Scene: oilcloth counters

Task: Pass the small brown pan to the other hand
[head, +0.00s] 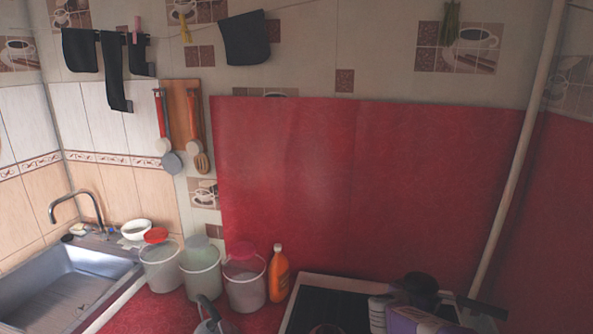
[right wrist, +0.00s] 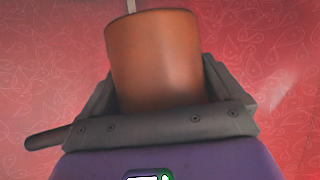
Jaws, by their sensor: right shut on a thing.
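The small brown pan (right wrist: 155,60) fills the middle of the right wrist view. It sits between the two grey fingers of my right gripper (right wrist: 158,88), which is shut on it. A dark rod, which looks like its handle (right wrist: 50,139), sticks out at the lower left of that view. In the head view my right gripper (head: 418,296) is at the bottom right, above the stove, with my purple wrist below it. The pan is dark and hard to make out there.
The stove (head: 318,287) has a dark top. An orange bottle (head: 278,274) and a lidded bucket (head: 245,285) stand left of it, with more buckets beyond. The sink (head: 65,285) is at far left.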

